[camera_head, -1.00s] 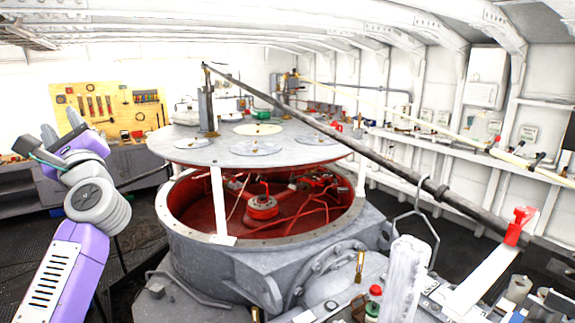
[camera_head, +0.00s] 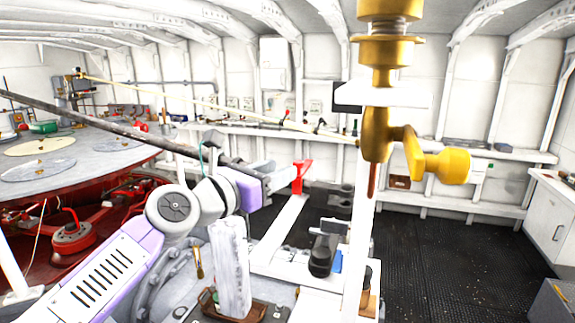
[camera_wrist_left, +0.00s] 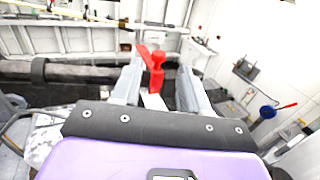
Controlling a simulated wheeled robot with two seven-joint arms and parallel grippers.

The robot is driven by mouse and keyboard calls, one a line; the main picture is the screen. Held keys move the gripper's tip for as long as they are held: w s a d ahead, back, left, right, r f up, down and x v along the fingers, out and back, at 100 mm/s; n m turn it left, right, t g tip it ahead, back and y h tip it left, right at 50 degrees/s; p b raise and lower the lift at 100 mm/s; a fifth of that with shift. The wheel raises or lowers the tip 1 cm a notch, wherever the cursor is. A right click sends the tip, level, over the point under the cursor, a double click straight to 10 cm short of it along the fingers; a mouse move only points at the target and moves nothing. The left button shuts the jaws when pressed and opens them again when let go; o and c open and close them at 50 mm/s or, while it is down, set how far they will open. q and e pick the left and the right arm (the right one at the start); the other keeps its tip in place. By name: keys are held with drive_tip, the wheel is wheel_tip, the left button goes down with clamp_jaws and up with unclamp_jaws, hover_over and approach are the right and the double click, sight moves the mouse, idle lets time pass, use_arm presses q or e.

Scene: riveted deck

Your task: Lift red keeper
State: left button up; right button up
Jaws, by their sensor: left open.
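The red keeper (camera_head: 302,176) stands upright at the end of a white bar (camera_head: 280,228), right of centre in the head view. My left gripper (camera_head: 284,176) reaches toward it from the left, fingers close to it. In the left wrist view the red keeper (camera_wrist_left: 154,66) shows between the two open fingertips of my left gripper (camera_wrist_left: 158,68), nearer the left finger. I cannot tell whether it lies between the fingers in depth or just beyond them. Nothing is gripped. My right gripper is out of view.
A long dark pole (camera_head: 110,128) runs behind my left arm. A brass fitting with a yellow knob (camera_head: 447,166) hangs large in the right foreground. A white block (camera_head: 231,270) stands below my left wrist. The dark deck (camera_head: 440,250) at right is mostly clear.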

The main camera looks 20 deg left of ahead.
sight(295, 163)
use_arm(q)
drive_tip(key=b+x, duration=0.1)
drive_tip(key=x, duration=0.6)
drive_tip(key=shift+w, duration=0.15)
clamp_jaws()
